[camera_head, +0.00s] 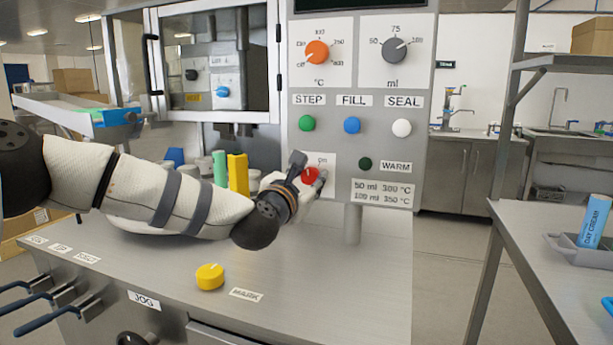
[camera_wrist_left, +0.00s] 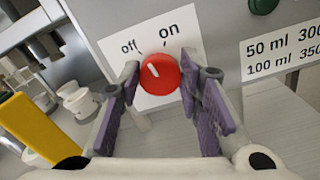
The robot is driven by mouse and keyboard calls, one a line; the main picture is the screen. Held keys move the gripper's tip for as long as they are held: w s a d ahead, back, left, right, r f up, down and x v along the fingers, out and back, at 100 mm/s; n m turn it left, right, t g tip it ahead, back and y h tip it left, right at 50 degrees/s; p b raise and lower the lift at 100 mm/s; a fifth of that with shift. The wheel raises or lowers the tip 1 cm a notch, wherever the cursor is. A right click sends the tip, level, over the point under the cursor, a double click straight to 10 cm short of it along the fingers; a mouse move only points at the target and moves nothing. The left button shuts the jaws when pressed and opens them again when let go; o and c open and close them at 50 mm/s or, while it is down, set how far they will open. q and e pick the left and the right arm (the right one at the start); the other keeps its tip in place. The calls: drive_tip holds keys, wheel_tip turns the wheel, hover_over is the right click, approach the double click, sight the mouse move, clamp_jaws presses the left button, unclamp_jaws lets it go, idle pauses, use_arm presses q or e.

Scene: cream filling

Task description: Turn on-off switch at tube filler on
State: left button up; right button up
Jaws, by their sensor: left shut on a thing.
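The red round on-off switch (camera_head: 310,175) sits low on the grey front panel of the tube filler (camera_head: 345,90). In the left wrist view the red switch (camera_wrist_left: 160,74) shows on a white plate with "off" at upper left and "on" above. Its white mark points up and left, toward the "off" side. My left gripper (camera_head: 309,170) reaches it from the left. In the left wrist view the two fingers of the left gripper (camera_wrist_left: 161,68) stand on either side of the switch and are shut on it. My right gripper is not in view.
Right of the switch is a dark green button (camera_head: 365,164). Above are green, blue and white buttons and two dials. A yellow knob (camera_head: 210,277) stands on the counter (camera_head: 330,270) below my left arm. Yellow and green blocks stand behind my arm. A side table (camera_head: 560,285) is at right.

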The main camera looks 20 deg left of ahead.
use_arm(q)
drive_tip(key=m+p, duration=0.1)
drive_tip(key=m, duration=0.3)
drive_tip(key=shift+r, duration=0.1)
drive_tip(key=shift+m+p, duration=0.35)
drive_tip(key=shift+m, duration=1.45)
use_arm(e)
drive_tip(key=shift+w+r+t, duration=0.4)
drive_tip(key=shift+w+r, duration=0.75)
use_arm(q)
drive_tip(key=shift+f+m, duration=0.2)
drive_tip(key=shift+m, duration=0.1)
drive_tip(key=o, duration=1.1)
drive_tip(key=s, duration=1.2)
drive_tip(key=shift+a, duration=0.15)
